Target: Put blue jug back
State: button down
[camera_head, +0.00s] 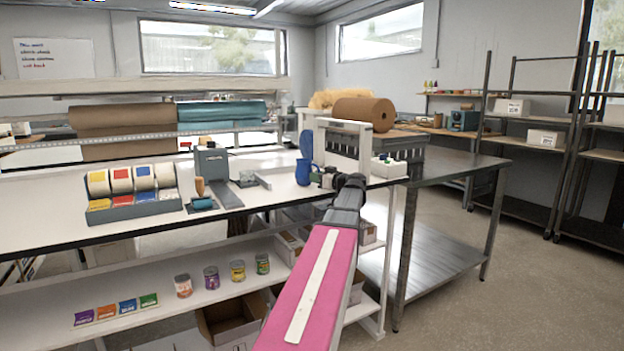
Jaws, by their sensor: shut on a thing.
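A grey device (212,163) and a rack of labelled rolls (135,208) stand left. Several cans (211,278) and coloured cards sit on the lower shelf.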

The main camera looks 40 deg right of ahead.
jog(key=shift+w+a, duration=0.15)
jog(key=shift+w, duration=0.9)
jog(key=shift+f, duration=0.25)
jog(key=shift+f, duration=0.15)
jog(key=c, duration=1.1)
grip_release()
jog(key=s+d, duration=0.1)
jog(key=s, duration=1)
jog(key=shift+s+d, duration=0.4)
